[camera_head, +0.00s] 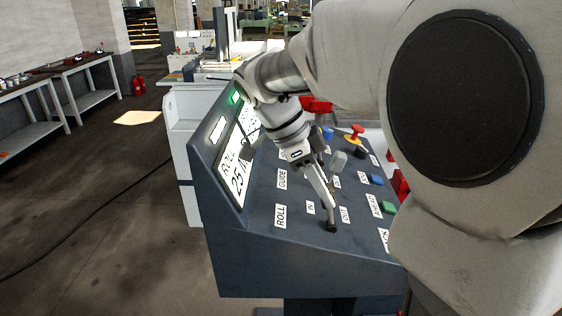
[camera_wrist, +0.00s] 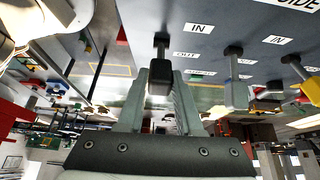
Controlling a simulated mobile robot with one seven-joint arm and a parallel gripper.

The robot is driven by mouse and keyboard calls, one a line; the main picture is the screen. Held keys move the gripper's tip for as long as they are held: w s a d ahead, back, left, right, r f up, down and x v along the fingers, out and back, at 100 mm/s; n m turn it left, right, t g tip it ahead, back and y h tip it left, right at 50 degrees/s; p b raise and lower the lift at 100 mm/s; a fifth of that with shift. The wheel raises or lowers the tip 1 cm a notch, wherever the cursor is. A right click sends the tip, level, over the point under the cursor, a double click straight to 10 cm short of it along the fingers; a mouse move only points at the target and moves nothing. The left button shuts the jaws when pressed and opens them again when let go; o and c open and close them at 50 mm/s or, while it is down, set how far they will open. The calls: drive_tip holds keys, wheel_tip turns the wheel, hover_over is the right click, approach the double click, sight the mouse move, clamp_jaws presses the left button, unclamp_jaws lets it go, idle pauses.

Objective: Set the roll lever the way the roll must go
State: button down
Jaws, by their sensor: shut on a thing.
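The roll lever (camera_wrist: 160,88) has a dark grip and sits between the two fingers of my gripper (camera_wrist: 162,95) in the wrist view. In the head view my gripper (camera_head: 331,212) reaches down to the sloping panel, and the dark lower part of the roll lever (camera_head: 331,226) shows at its fingertips. The ROLL label (camera_head: 281,216) is to the left. An IN label (camera_head: 310,207) and an OUT label (camera_head: 344,213) flank the lever's row. The fingers hide much of the lever, so I cannot tell its exact tilt.
The control panel (camera_head: 262,222) has a lit screen (camera_head: 238,165) on its left. The GUIDE label (camera_head: 282,179) and a grey-handled lever (camera_head: 338,161) are farther back. A blue button (camera_head: 376,180), green button (camera_head: 389,208) and red mushroom button (camera_head: 355,131) stand to the right.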

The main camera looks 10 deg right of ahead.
drive_tip(key=c, duration=0.6)
unclamp_jaws()
drive_tip(key=shift+o, duration=0.2)
drive_tip(key=p+v, duration=0.1)
drive_tip(key=v, duration=1.6)
drive_tip(key=shift+r, duration=0.2)
drive_tip(key=shift+a, duration=0.1)
